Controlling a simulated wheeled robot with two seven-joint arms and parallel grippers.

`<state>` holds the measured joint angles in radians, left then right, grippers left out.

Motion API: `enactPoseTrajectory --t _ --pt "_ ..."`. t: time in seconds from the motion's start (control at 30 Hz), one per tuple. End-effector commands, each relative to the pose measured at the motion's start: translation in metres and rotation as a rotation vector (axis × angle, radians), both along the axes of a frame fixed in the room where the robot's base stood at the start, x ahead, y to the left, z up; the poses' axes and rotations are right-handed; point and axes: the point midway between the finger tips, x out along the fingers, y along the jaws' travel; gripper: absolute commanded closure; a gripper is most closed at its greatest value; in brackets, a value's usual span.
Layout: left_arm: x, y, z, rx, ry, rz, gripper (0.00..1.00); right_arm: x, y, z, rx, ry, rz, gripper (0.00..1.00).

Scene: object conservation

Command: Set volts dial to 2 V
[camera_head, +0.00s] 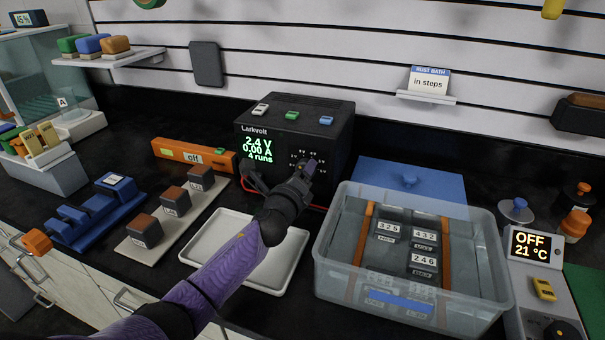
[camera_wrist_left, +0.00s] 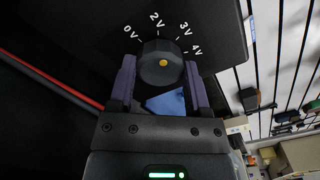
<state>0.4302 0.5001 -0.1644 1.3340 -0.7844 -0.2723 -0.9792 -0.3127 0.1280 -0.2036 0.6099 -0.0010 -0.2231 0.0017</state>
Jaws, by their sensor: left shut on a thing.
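The Larkvolt power supply (camera_head: 330,118) is a black box with a green display (camera_head: 258,149) reading 2.4 V, 0.00 A and 4 runs. My left gripper (camera_head: 308,170) is at the right part of its front face and hides the volts dial in the head view. In the left wrist view the dark round dial (camera_wrist_left: 161,72) sits between the two fingers of the left gripper (camera_wrist_left: 160,82), which is shut on it. A yellow dot shows on the dial. White marks 0 V, 2 V, 3 V and 4 V curve around it. My right gripper is not in view.
A white tray (camera_head: 282,280) lies under my left arm. A clear water bath (camera_head: 335,268) with labelled blocks stands to the right. An orange bar marked off (camera_head: 172,150) lies left of the supply. Dark blocks on a board (camera_head: 128,246) and a blue rack (camera_head: 82,232) stand further left.

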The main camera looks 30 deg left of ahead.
Motion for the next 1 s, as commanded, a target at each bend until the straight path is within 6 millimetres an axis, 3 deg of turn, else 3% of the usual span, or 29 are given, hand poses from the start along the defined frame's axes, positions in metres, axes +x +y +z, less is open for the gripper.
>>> enactPoseTrajectory --t 0.4,1.0 --pt "-0.0002 -0.0003 -0.0018 -0.218 -0.049 0.0 0.96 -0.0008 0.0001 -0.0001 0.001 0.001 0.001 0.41" --pt "-0.0003 -0.0002 -0.0021 -0.267 -0.061 0.0 0.96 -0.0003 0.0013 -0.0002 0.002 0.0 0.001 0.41"
